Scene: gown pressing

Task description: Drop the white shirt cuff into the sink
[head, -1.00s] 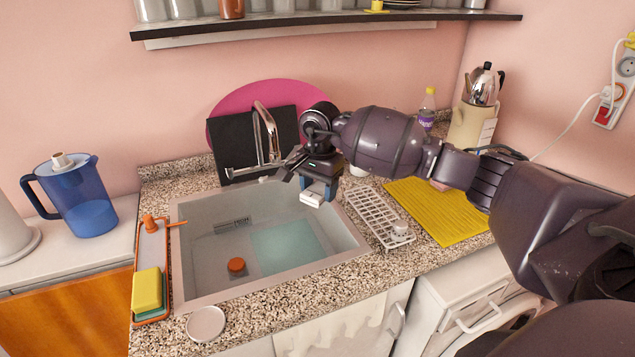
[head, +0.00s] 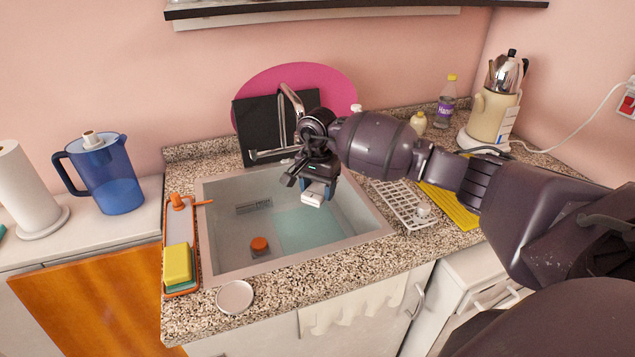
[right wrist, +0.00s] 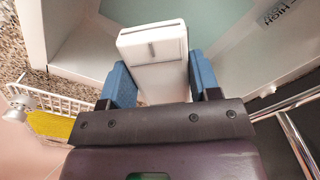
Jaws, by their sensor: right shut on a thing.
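The white shirt cuff (head: 314,193) is a small white block-like piece held in my right gripper (head: 318,184). In the right wrist view the cuff (right wrist: 155,52) sits between the two blue fingers of the right gripper (right wrist: 160,80), which are shut on it. The gripper and cuff are above the right part of the grey sink (head: 222,212), inside its outline. The sink holds an orange round piece (head: 260,246) and a pale teal area on its floor. My left gripper is not in view.
A chrome faucet (head: 283,115) stands behind the sink, close to my right gripper. A white rack (head: 400,205) and yellow mat (head: 450,207) lie right of it. An orange tray with a yellow sponge (head: 178,263) is on the left. A round white lid (head: 235,297) lies in front.

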